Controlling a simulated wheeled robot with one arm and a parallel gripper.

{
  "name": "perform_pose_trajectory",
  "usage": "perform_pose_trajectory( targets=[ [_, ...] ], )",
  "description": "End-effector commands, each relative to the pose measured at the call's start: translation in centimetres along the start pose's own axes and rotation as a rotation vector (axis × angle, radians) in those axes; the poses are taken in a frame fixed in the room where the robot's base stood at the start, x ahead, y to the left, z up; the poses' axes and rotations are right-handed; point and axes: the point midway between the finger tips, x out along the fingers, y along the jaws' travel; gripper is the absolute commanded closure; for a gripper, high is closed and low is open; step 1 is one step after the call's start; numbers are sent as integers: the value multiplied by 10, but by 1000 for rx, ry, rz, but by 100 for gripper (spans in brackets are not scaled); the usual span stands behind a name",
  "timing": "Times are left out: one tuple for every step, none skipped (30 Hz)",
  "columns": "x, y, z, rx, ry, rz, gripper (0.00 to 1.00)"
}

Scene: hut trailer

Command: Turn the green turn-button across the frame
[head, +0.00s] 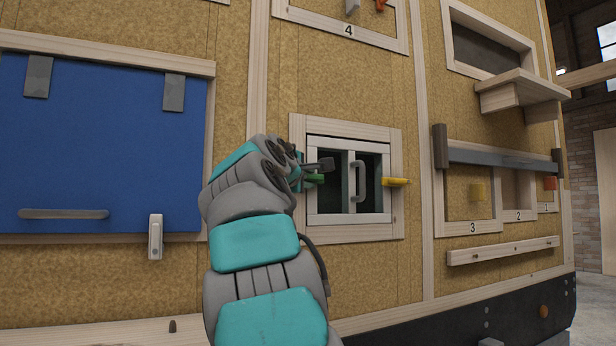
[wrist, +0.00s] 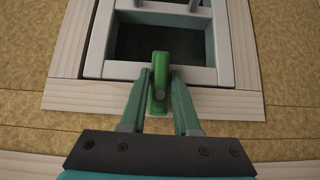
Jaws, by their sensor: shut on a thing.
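The green turn-button (head: 316,178) is at the left side of a small framed window (head: 349,138) in the head view. Its long side points roughly right there and appears to overlap the left bar of the window. In the wrist view the green turn-button (wrist: 159,84) stands between my two fingers, its end reaching past the white bar towards the dark pane. My gripper (wrist: 160,76) is shut on it, one finger on each side. In the head view my gripper (head: 299,177) is partly hidden behind my wrist.
A yellow turn-button (head: 396,182) sits on the window's right side. A grey handle (head: 359,181) stands out from the window. A blue panel (head: 100,140) with a grey latch (head: 155,237) is to the left. A shelf (head: 520,88) and rail (head: 495,157) project at right.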

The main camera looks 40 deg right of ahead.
Motion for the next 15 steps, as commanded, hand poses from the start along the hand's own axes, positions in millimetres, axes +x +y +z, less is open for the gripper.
perform_pose_trajectory(
  targets=[
    [1,-2,1,2,-2,-4,100],
    [1,-2,1,1,-2,-4,100],
    [1,-2,1,1,-2,-4,100],
    [1,-2,1,1,-2,-4,100],
    [1,-2,1,1,-2,-4,100],
    [1,-2,1,1,-3,-4,100],
    [1,-2,1,1,-3,-4,100],
    [1,-2,1,1,-3,-4,68],
    [1,-2,1,1,-3,-4,63],
    [1,-2,1,1,-2,-4,60],
    [1,-2,1,1,-2,-4,57],
    [1,-2,1,1,-2,-3,52],
    [1,-1,1,1,-2,-3,52],
    [1,-1,1,0,-2,-3,52],
    [0,-1,1,0,-2,-2,52]
  ],
)
